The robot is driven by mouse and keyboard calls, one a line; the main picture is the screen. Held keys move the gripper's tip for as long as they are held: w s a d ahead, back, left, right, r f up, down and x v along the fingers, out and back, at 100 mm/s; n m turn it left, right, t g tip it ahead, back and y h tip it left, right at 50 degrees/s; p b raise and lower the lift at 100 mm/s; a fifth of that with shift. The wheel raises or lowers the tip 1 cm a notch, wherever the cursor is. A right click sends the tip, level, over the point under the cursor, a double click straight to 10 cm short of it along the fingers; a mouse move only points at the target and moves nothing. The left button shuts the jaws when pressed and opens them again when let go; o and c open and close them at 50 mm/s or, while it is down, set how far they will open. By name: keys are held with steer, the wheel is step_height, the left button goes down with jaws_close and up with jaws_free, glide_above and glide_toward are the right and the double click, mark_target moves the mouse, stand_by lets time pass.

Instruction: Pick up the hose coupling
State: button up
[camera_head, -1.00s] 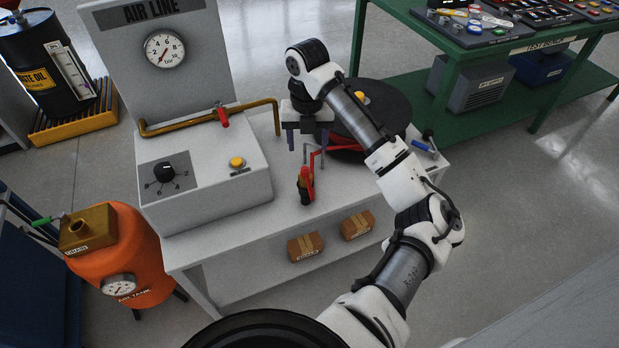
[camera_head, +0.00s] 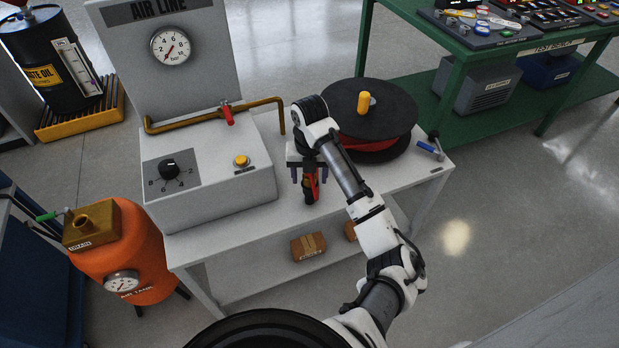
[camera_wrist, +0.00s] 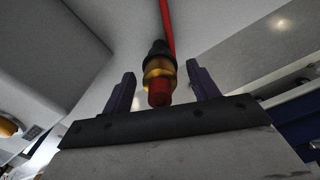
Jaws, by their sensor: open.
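The hose coupling (camera_head: 310,188) stands on the front part of the white workbench, red and dark, partly hidden behind my gripper. In the wrist view the coupling (camera_wrist: 159,75) shows a red end, a brass ring and a dark collar, with a red hose running from it. My gripper (camera_head: 310,178) is open over the coupling. In the wrist view the coupling lies between the two fingers of my gripper (camera_wrist: 160,90), with a gap on each side.
A hose reel (camera_head: 370,110) with red hose stands behind my arm on the workbench (camera_head: 250,225). The air line panel (camera_head: 205,180) with its brass pipe (camera_head: 190,118) is to the left. An orange air tank (camera_head: 130,255) and a green test bench (camera_head: 455,75) flank the workbench.

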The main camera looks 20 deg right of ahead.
steer(key=shift+f, duration=0.15)
steer(key=c, duration=1.2)
steer(key=shift+o, duration=0.2)
